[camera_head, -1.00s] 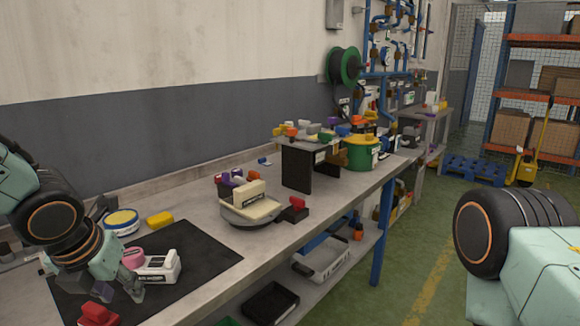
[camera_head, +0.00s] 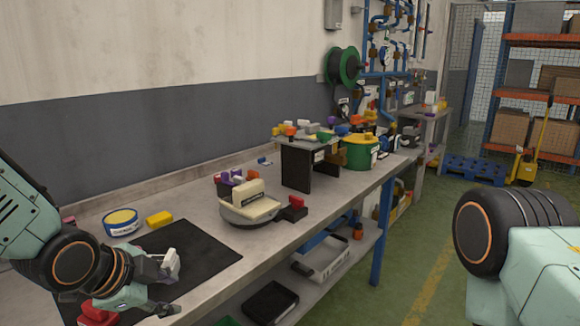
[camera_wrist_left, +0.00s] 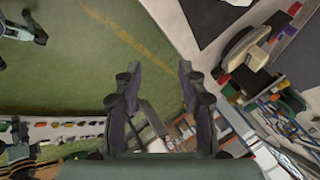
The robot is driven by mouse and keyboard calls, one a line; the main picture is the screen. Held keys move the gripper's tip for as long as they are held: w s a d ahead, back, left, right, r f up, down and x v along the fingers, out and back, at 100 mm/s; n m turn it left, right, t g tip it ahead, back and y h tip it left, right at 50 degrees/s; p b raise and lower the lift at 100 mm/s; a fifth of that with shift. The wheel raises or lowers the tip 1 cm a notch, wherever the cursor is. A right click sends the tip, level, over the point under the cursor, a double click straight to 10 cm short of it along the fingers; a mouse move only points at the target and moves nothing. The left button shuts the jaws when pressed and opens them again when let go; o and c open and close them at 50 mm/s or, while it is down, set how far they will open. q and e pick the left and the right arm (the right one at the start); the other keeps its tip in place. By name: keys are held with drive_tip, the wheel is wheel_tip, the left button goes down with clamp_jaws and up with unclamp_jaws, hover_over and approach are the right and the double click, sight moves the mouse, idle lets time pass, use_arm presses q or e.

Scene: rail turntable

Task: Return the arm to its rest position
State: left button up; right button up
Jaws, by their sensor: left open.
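My left arm reaches in from the left in the head view. Its gripper (camera_head: 165,288) is over the front of the black mat (camera_head: 205,252), near the bench's front edge, open with nothing between its jaws.
A red object (camera_head: 97,312) is at the mat's front left. A yellow-lidded tin (camera_head: 121,222) and a yellow block (camera_head: 159,219) stand behind the mat. A dark stand (camera_head: 297,168) is beyond. Green floor (camera_head: 420,260) lies clear in front.

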use_arm(q)
drive_tip(key=s+f+n+g+y+b, duration=0.1)
drive_tip(key=s+f+n, duration=0.3)
drive_tip(key=f+n, duration=0.4)
drive_tip(key=s+f+n+g, duration=0.1)
drive_tip(key=s+f+n, duration=0.45)
drive_tip(key=f, duration=0.35)
drive_tip(key=s+f+n+g+y+b, duration=0.1)
drive_tip(key=s+f+g, duration=0.1)
drive_tip(key=s+f, duration=0.5)
drive_tip(key=s+a+f+n+g, duration=0.1)
drive_tip(key=s+f+g, duration=0.2)
drive_tip(key=s+f, duration=0.4)
drive_tip(key=s, duration=0.6)
drive_tip(key=shift+s+a+y+b, duration=0.15)
drive_tip(key=shift+a+y+b, duration=0.1)
drive_tip(key=shift+y+b, duration=0.15)
